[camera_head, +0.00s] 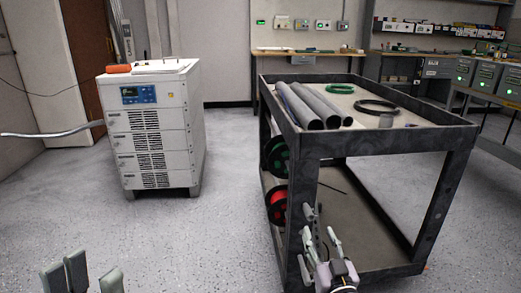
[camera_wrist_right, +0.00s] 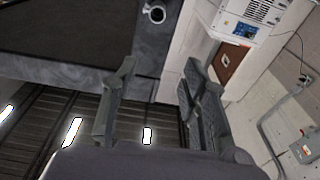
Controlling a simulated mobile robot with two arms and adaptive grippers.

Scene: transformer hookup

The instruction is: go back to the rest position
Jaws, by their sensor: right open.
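My left gripper (camera_head: 94,275) shows only by its fingers at the bottom left edge of the head view. Its fingers stand apart with nothing between them, over the floor. My right gripper (camera_head: 321,232) is in front of the near end of the black cart (camera_head: 375,143), low beside its front leg. In the right wrist view its fingers (camera_wrist_right: 157,85) are spread wide with nothing between them. The head view does not show clearly whether it touches the cart. The rest of my left arm is out of view.
A white cabinet (camera_head: 155,130) with an orange item (camera_head: 118,69) on top stands at left. Grey tubes (camera_head: 315,105), a green ring (camera_head: 340,88) and a black ring (camera_head: 377,106) lie on the cart. Green (camera_head: 276,157) and red (camera_head: 277,199) spools hang at its side. Floor (camera_head: 190,240) between is clear.

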